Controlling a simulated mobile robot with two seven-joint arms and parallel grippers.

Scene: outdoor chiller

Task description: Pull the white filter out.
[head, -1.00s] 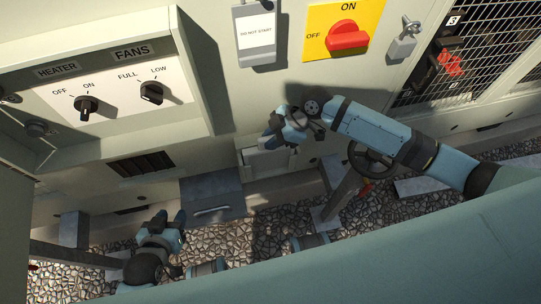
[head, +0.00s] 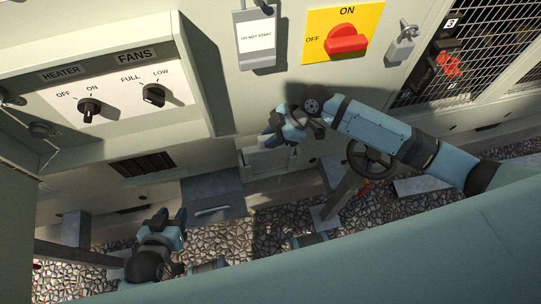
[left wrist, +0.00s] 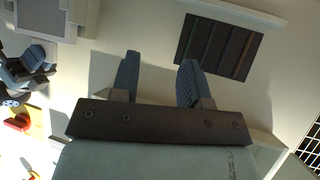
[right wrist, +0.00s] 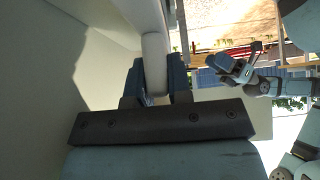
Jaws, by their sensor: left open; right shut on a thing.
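The white filter (head: 268,160) is a pale, flat-fronted piece low on the cabinet wall, below the red switch. My right gripper (head: 273,136) is at its upper edge. In the right wrist view my right gripper (right wrist: 155,82) is shut around a white rounded bar, the filter's handle (right wrist: 154,55), with one finger on each side. How far the filter stands out of its slot is hard to tell. My left gripper (head: 170,218) is open and empty at the lower left, apart from the filter. Its two spread fingers show in the left wrist view (left wrist: 158,80).
A grey drawer-like box (head: 212,195) with a handle sits left of the filter. A black handwheel (head: 370,160) stands right of the filter under my right forearm. Gravel (head: 270,222) covers the ground in front.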

